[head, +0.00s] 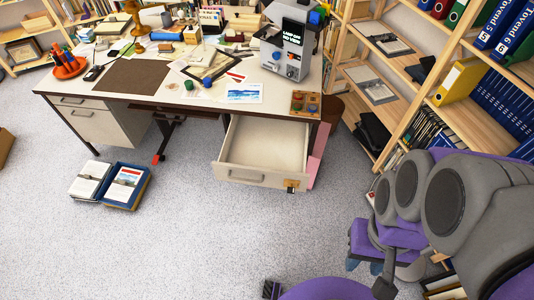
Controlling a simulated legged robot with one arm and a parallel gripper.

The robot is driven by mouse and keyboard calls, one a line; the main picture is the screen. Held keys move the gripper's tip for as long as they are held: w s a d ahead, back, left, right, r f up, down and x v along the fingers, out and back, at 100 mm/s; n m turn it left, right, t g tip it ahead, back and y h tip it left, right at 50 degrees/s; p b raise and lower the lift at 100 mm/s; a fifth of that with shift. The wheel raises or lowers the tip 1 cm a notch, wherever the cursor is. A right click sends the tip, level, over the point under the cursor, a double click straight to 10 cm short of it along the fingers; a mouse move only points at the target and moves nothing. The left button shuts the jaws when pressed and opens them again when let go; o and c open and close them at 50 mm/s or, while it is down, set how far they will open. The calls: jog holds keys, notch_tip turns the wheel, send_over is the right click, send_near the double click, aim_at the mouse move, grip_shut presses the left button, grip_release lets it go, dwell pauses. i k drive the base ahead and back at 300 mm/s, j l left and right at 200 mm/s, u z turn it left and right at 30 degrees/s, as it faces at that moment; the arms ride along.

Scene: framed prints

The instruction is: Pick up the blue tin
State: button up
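I cannot pick out a blue tin for certain. A dark piece at the bottom edge, beside a purple rounded part, may be the end of my gripper (272,290). It is mostly cut off, and its fingers cannot be made out. Nothing is seen held in it.
The desk drawer (262,150) is pulled out and looks empty inside. Two files (124,186) lie on the grey carpet at left. Bookshelves (470,110) line the right side, with purple and grey parts in front.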

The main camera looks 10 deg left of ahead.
aim_at(207, 81)
jog(key=i+j, duration=0.2)
jog(key=j, duration=0.2)
jog(key=i+j+z, duration=0.15)
jog(key=j, duration=0.2)
jog(key=i+j, duration=0.2)
jog(key=j, duration=0.2)
jog(key=i+j+z, duration=0.15)
jog(key=j, duration=0.25)
jog(key=i+j, duration=0.15)
jog(key=j, duration=0.25)
jog(key=i+j+z, duration=0.1)
jog(key=j, duration=0.3)
jog(key=i+j+z, duration=0.1)
jog(key=j, duration=0.35)
jog(key=i+j, duration=0.15)
jog(key=j, duration=0.3)
jog(key=i+z, duration=0.05)
